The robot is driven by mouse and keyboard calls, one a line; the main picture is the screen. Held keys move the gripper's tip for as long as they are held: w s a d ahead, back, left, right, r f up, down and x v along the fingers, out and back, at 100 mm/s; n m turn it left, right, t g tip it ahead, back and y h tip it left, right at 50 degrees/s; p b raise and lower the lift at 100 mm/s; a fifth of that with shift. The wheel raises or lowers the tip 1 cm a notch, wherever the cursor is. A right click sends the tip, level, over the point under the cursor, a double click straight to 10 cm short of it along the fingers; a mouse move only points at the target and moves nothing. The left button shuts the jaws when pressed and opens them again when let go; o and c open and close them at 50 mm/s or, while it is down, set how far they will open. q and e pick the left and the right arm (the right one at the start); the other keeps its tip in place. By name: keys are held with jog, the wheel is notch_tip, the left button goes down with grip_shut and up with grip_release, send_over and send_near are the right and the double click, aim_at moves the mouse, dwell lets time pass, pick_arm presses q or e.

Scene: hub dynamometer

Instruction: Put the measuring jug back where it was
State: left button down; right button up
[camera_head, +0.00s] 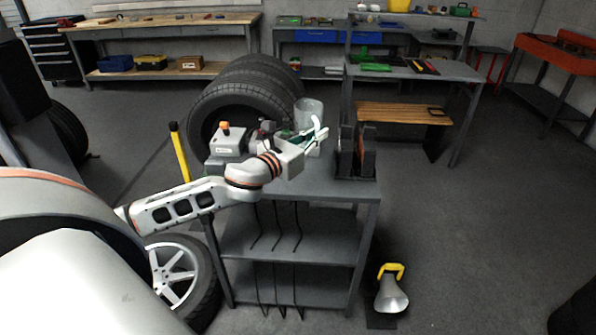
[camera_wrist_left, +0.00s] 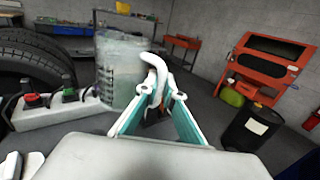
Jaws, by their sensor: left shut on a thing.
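The clear measuring jug (camera_head: 306,112) is at the top of the small grey workbench (camera_head: 345,188) in the head view. It also shows in the left wrist view (camera_wrist_left: 118,72), upright, with graduation marks on its side and a pale curved handle. My left gripper (camera_wrist_left: 160,97) is shut on the jug's handle; in the head view the gripper (camera_head: 316,140) partly covers the jug's lower part. I cannot tell whether the jug's base touches the bench top. My right gripper is not in view.
A grey box with an orange button (camera_head: 225,137) stands on the bench's left. A dark upright stand (camera_head: 355,155) is close right of the jug. Large tyres (camera_head: 240,95) stand behind. A yellow-handled lamp (camera_head: 391,290) is on the floor. The floor at right is clear.

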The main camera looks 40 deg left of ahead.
aim_at(310, 119)
pick_arm(q)
jog(key=shift+y, duration=0.3)
jog(key=a+r, duration=0.1)
jog(key=w+a+r, duration=0.1)
jog(key=r, duration=0.1)
jog(key=shift+w+a+p, duration=0.15)
jog(key=shift+a+p, duration=0.2)
jog(key=shift+a, duration=0.05)
jog(key=shift+w+a+r, duration=0.15)
jog(key=shift+a, duration=0.15)
jog(key=shift+a+f, duration=0.1)
jog(key=shift+f, duration=0.25)
jog(key=shift+n, duration=0.3)
notch_tip(310, 119, down, 19)
jog(key=b, duration=0.5)
jog(key=shift+r, duration=0.1)
jog(key=shift+f+b, duration=0.25)
jog(key=shift+b, duration=0.05)
jog(key=shift+r, duration=0.15)
